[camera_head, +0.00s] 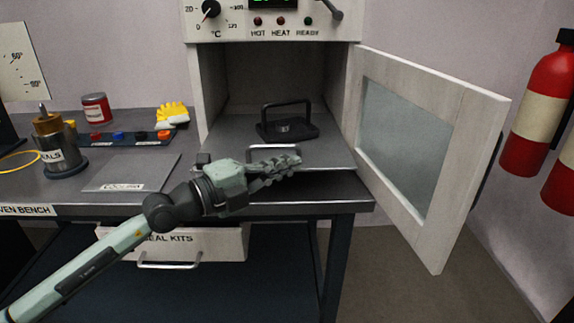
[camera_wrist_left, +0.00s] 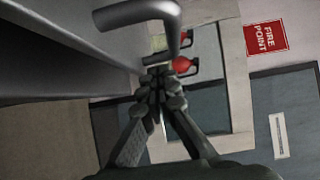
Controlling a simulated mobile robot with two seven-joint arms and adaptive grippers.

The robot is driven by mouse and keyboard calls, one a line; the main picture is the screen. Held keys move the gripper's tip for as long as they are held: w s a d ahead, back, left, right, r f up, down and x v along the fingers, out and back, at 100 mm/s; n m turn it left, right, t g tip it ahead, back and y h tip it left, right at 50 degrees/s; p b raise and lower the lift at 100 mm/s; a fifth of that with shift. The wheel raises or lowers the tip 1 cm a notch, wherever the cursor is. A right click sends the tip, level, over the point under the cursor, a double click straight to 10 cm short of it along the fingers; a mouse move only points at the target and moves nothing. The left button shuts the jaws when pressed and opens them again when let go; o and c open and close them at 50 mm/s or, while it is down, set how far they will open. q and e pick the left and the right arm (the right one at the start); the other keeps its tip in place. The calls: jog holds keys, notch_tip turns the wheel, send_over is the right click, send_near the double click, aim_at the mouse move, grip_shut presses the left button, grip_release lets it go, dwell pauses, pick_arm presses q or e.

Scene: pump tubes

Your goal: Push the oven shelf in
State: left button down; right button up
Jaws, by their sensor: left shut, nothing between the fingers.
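The oven shelf (camera_head: 228,135) is a grey metal plate that sticks out of the oven's open front over the bench edge. A black carrier with a raised handle (camera_head: 288,125) stands on it. A metal bar handle (camera_head: 262,148) rises at the shelf's front; a bent bar also shows close up in the left wrist view (camera_wrist_left: 135,12). My left gripper (camera_head: 296,158) is shut and empty, pointing right at the shelf's front edge and hiding part of the handle. I cannot tell whether it touches. Its fingertips show in the left wrist view (camera_wrist_left: 160,78). My right gripper is out of view.
The oven door (camera_head: 478,125) stands wide open to the right. Fire extinguishers (camera_head: 541,105) hang beyond it. The bench on the left holds a grey mat (camera_head: 125,168), a red tin (camera_head: 96,109), yellow gloves (camera_head: 172,113) and a brass-topped pot (camera_head: 55,145). A drawer (camera_head: 215,243) sticks out below.

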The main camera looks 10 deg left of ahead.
aim_at(276, 125)
pick_arm(q)
jog(key=shift+w, duration=0.15)
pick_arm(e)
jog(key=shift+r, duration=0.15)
pick_arm(q)
jog(key=shift+w, duration=0.1)
jog(key=shift+w+a, duration=0.1)
jog(key=shift+w, duration=0.15)
jog(key=w+a+b, duration=0.1)
jog(key=w, duration=0.3)
jog(key=w+a+b, duration=0.1)
jog(key=w, duration=0.4)
jog(key=w+a+b, duration=0.1)
jog(key=w+a, duration=0.1)
jog(key=w, duration=0.2)
jog(key=shift+w, duration=0.35)
jog(key=w, duration=0.2)
jog(key=w+a, duration=0.1)
jog(key=w, duration=0.1)
jog(key=shift+w+a, duration=0.1)
jog(key=shift+w, duration=0.2)
jog(key=shift+w+a, duration=0.15)
jog(key=shift+w, duration=0.35)
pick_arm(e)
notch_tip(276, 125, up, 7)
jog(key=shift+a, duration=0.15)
pick_arm(q)
jog(key=shift+s, duration=0.15)
